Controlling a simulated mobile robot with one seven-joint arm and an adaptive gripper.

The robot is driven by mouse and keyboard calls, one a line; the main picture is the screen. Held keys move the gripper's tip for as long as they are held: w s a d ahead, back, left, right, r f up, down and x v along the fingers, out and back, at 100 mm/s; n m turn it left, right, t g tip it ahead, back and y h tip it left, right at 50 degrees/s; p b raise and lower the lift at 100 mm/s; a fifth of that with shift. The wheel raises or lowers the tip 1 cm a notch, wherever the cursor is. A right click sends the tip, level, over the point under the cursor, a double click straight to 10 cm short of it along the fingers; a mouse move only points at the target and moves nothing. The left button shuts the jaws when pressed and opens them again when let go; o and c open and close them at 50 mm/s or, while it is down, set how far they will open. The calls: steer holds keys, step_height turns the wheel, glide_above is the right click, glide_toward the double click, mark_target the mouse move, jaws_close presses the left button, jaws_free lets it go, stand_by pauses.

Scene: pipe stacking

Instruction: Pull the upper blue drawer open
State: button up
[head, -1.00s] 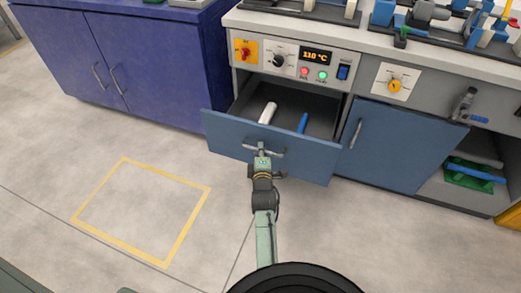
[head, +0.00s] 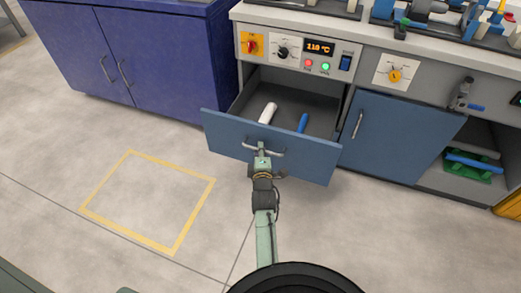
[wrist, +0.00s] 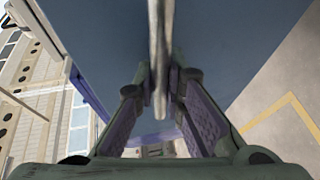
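The upper blue drawer (head: 305,163) is pulled well out of the grey cabinet, and its dark inside shows. A white cylinder (head: 268,113) and a blue cylinder (head: 303,123) lie in it. Its silver bar handle (head: 277,153) is on the front face. My gripper (head: 261,148) is at the handle's middle. In the wrist view the two fingers of my gripper (wrist: 160,82) close in on the handle (wrist: 160,45) from both sides, with the bar between their tips. The drawer face (wrist: 235,50) fills much of that view.
A blue cabinet door (head: 392,140) is right of the drawer, beside an open shelf with a green and blue item (head: 473,165). A dark blue cabinet (head: 165,65) stands at the left. The floor inside and around the yellow outline (head: 148,203) is clear.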

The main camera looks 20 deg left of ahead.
steer(key=o, duration=0.5)
steer(key=v, duration=0.7)
steer(key=shift+s+d, duration=0.1)
steer(key=shift+s, duration=0.15)
steer(key=shift+r, duration=0.1)
